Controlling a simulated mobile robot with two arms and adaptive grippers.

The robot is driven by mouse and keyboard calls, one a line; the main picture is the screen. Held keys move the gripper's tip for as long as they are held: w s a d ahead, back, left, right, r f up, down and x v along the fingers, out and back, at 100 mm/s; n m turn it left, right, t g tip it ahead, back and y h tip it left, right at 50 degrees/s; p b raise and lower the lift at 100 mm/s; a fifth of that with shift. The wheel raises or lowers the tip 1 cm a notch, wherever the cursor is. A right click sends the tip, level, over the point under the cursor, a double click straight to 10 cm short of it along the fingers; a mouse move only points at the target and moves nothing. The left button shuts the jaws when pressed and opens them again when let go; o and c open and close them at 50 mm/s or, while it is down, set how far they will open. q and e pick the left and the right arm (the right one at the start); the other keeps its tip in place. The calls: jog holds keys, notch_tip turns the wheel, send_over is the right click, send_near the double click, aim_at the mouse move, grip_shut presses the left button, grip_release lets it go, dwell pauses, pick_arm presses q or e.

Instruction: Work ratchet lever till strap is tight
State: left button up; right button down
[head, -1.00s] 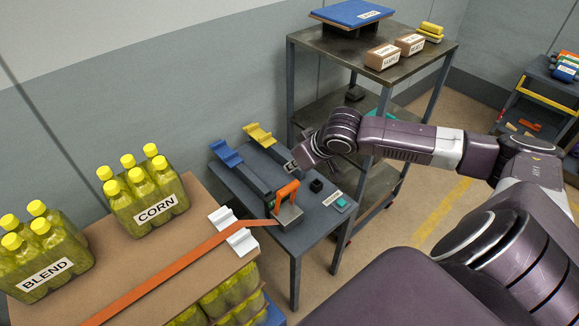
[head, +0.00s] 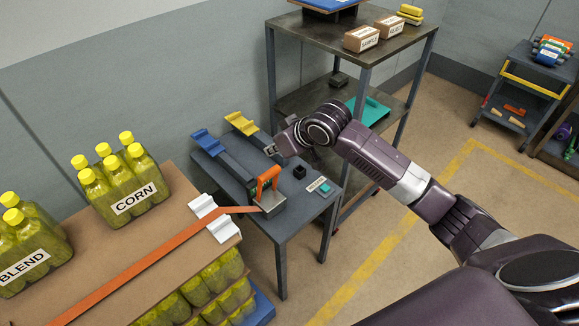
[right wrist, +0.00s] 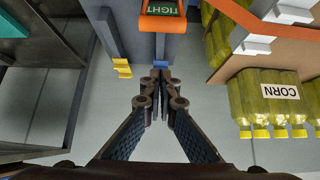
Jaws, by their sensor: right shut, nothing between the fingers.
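The orange ratchet lever (head: 268,181) stands up from the grey metal ratchet block (head: 272,204) on a small dark table. The orange strap (head: 150,258) runs from the ratchet across the pallet load and looks straight. In the right wrist view the orange lever frame (right wrist: 146,23) is at the top edge, around a green panel (right wrist: 163,7) with letters reading "TIGH". My right gripper (head: 271,150) is shut and empty, just behind the lever and apart from it. Its fingertips (right wrist: 160,78) point toward the table in the wrist view. My left gripper is out of view.
Bottle packs marked CORN (head: 122,185) and BLEND (head: 30,250) stand on the carton. White edge protectors (head: 222,227) sit at its edge. Blue (head: 208,142) and yellow (head: 241,122) pieces lie at the table's back. A shelf rack (head: 350,60) stands behind my arm.

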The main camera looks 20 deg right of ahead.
jog(key=w+f, duration=0.1)
jog(key=f, duration=0.2)
jog(key=w+f+p, duration=0.1)
jog(key=f, duration=0.1)
jog(key=a+f+p, duration=0.1)
jog(key=f, duration=0.2)
jog(key=shift+w+f, duration=0.35)
jog(key=shift+w, duration=0.05)
jog(key=shift+a+f, duration=0.1)
jog(key=shift+f, duration=0.05)
